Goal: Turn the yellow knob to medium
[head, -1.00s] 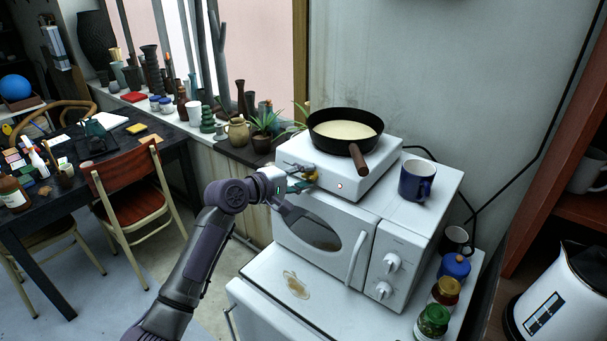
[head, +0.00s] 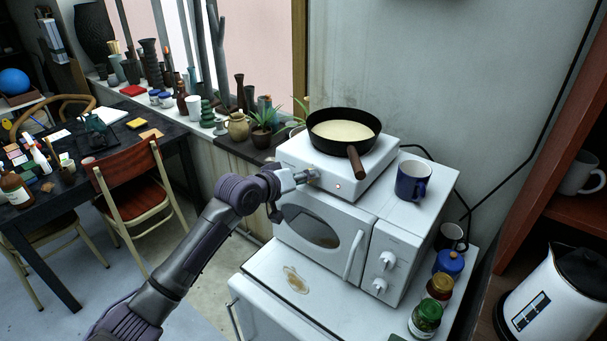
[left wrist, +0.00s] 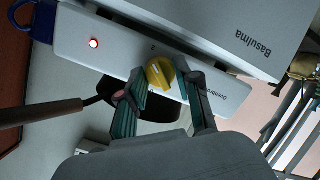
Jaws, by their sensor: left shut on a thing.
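The yellow knob (left wrist: 159,73) is on the front panel of the white hot plate (left wrist: 110,58), seen in the left wrist view. My left gripper (left wrist: 165,90) has its green-padded fingers on either side of the knob and is shut on it. In the head view my left gripper (head: 308,175) is at the left of the hot plate's front (head: 330,185) and hides the knob. A small red light is lit on the panel. I cannot read the knob's setting. My right gripper is not in view.
A black frying pan (head: 342,127) with pale contents sits on the hot plate, its brown handle (head: 357,162) reaching over the front. The hot plate stands on a white microwave (head: 392,240), beside a blue mug (head: 413,181). Jars and a kettle (head: 545,300) are at the right.

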